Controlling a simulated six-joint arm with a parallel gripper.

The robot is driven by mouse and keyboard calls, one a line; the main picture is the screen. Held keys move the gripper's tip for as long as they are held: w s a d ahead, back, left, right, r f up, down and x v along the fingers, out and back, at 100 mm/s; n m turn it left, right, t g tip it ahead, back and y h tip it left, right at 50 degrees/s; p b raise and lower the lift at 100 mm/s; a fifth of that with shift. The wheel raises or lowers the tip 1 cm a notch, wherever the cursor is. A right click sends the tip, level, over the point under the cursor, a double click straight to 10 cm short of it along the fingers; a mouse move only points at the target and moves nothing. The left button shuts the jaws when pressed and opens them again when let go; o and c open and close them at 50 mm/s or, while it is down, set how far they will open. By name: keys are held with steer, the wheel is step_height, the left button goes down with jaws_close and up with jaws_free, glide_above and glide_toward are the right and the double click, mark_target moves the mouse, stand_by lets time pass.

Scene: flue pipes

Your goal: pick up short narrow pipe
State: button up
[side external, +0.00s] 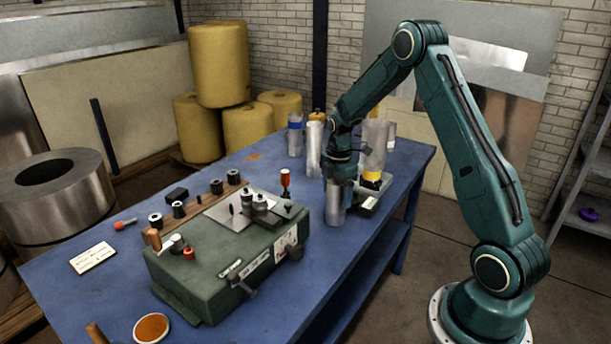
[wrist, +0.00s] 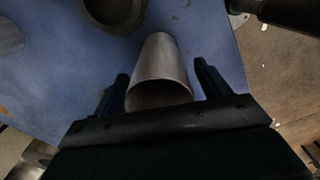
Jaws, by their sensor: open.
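A short narrow pipe (side external: 335,207), plain grey metal, stands upright on the blue table, right of the green machine. In the wrist view the pipe (wrist: 161,58) lies between the two fingers, its open end nearest the gripper. My gripper (wrist: 161,74) is open, with one finger on each side of the pipe and visible gaps at the sides. In the side view my gripper (side external: 339,178) is directly over the pipe's upper end and hides its rim.
Taller pipes stand behind: a pale one (side external: 314,150), one with a blue band (side external: 295,140) and a wide one with a yellow band (side external: 373,147). The green bench machine (side external: 225,262) stands to the left. A dark round thing (wrist: 115,12) is near the pipe in the wrist view.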

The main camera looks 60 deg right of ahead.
steer(key=c, duration=1.2)
steer(key=shift+o, duration=0.2)
steer(key=shift+r, duration=0.1)
step_height(320, 180, up, 20)
steer(key=shift+w, duration=0.1)
steer(key=w+a+r+n, duration=0.1)
steer(key=w+a+n, duration=0.2)
steer(key=w+a, duration=0.4)
steer(key=w+a+r+n, duration=0.2)
steer(key=w+a, duration=0.5)
steer(key=a, duration=0.7)
steer(key=shift+w+r+n, duration=0.25)
steer(key=shift+w+n, duration=0.05)
steer(key=shift+n, duration=0.2)
